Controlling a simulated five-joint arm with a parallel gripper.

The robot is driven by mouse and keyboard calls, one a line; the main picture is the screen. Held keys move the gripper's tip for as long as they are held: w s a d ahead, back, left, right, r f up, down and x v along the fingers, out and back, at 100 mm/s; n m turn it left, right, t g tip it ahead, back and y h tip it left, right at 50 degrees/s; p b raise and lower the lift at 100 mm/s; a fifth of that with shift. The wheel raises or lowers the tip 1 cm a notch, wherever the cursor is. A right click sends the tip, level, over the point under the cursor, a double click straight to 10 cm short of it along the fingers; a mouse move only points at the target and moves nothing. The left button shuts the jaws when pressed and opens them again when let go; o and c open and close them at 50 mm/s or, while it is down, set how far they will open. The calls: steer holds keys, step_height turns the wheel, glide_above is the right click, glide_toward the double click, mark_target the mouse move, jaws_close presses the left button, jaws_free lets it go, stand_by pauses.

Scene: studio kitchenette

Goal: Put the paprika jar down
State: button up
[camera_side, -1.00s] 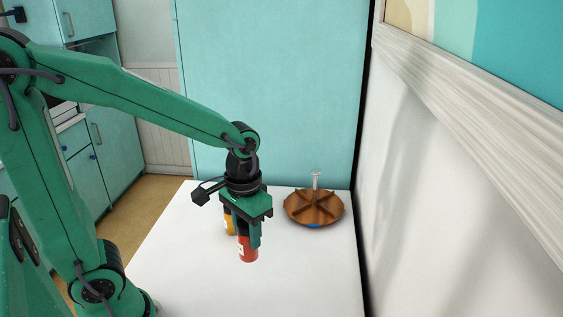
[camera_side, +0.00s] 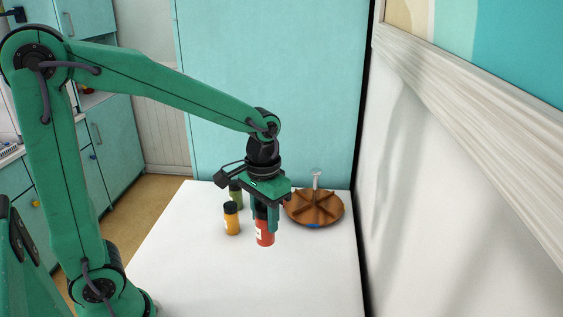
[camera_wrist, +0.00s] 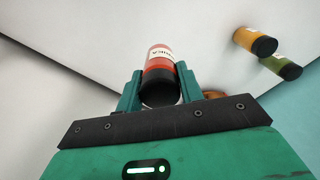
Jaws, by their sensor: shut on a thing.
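The paprika jar (camera_side: 265,232) is red with a pale label and a black lid. My gripper (camera_side: 265,216) is shut on it near the lid and holds it upright, just left of and in front of the wooden divided tray. In the wrist view the jar (camera_wrist: 159,68) sits between both fingers (camera_wrist: 160,88), its label partly showing. Whether its base touches the white table (camera_side: 200,275) or hangs a little above it, I cannot tell.
An orange jar (camera_side: 231,221) and a green jar (camera_side: 236,198), both black-lidded, stand to the left. The round wooden tray (camera_side: 325,219) has several empty-looking compartments, a pale upright handle and a blue mark in front. The front table is clear; a wall borders the right.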

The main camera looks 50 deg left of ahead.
steer(key=w+a, duration=0.2)
steer(key=w, duration=0.8)
steer(key=w+a+r+m, duration=0.1)
steer(key=w+a, duration=0.2)
steer(key=w, duration=0.7)
steer(key=shift+a+r, duration=0.15)
steer(key=shift+w+a+f, duration=0.55)
steer(key=shift+a+f, duration=1.3)
steer(key=shift+w+a+f, duration=0.55)
steer(key=shift+a+f, duration=1.3)
steer(key=shift+a, duration=0.05)
steer(key=shift+w+a+f, duration=0.55)
steer(key=shift+a+f, duration=1.3)
steer(key=shift+f, duration=0.15)
steer(key=o, duration=1)
steer(key=shift+o, duration=0.2)
